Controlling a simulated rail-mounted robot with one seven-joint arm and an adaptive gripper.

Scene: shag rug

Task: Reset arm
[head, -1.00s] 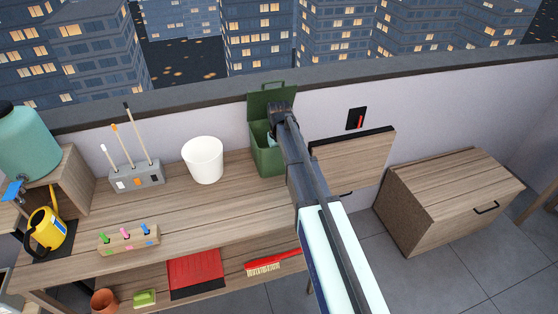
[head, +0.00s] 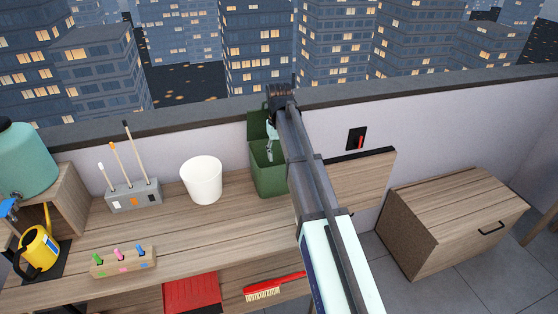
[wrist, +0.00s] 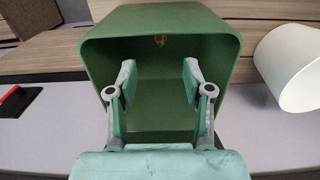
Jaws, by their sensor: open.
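My gripper (head: 269,153) is over the mouth of the green bin (head: 268,180), partly covered by my arm in the head view. In the wrist view my gripper (wrist: 158,80) has its two fingers spread apart with nothing between them. The bin (wrist: 228,50) opens right in front of them, and a small yellowish-brown thing (wrist: 160,40) shows inside it; what it is I cannot tell. The bin's lid (head: 259,124) stands open at the back. My arm reaches up and forward across the head view.
A white pot (head: 202,180) stands left of the bin on the wooden bench (head: 190,230). A tool holder (head: 133,195), a yellow watering can (head: 38,250) and a peg block (head: 122,262) are farther left. A wooden cabinet (head: 455,215) stands at the right.

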